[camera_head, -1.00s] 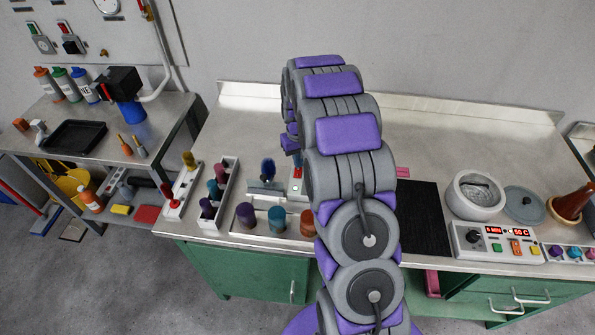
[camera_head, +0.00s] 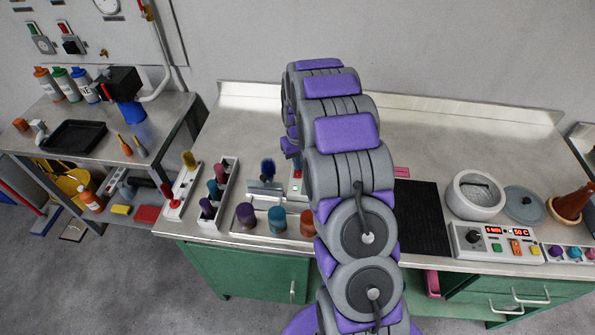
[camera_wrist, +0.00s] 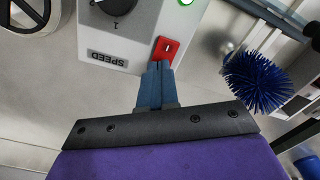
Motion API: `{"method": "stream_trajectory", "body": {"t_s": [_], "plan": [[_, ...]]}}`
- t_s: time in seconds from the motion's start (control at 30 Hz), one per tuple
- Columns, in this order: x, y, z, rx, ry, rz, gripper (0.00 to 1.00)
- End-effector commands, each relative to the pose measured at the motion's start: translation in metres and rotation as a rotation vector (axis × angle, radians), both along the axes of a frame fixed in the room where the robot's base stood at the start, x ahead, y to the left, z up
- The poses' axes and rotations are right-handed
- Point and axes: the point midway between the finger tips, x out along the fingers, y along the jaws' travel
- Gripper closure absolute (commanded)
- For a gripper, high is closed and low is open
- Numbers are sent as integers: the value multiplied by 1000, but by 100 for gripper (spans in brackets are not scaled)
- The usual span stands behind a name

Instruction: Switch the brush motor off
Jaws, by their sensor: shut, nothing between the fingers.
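The brush motor's control box (camera_wrist: 130,35) is pale grey, with a dark knob and a SPEED label that reads upside down in the wrist view. A red switch (camera_wrist: 165,50) sits on its face, and a green lamp (camera_wrist: 187,2) glows beyond it. My gripper (camera_wrist: 157,66) is shut and empty, its fingertips at the near edge of the red switch; I cannot tell whether they touch it. The blue round brush (camera_wrist: 258,80) is to the right of the switch. In the head view the brush (camera_head: 268,170) stands left of my arm, which hides my fingertips there.
A narrow rack (camera_head: 222,190) with coloured handles and several round pots stand left of my arm. A black mat (camera_head: 422,218), a grey bowl (camera_head: 475,196) and a control panel (camera_head: 497,243) are on the right. The back of the bench is clear.

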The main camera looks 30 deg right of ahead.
Motion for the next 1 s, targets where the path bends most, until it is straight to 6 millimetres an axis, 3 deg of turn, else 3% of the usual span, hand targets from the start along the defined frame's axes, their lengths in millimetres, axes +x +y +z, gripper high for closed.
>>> {"method": "stream_trajectory", "body": {"t_s": [0.43, 1.0], "plan": [[0, 0, -2, 1, 3, 0, 100], [0, 0, 39, 1, 2, 0, 100]]}}
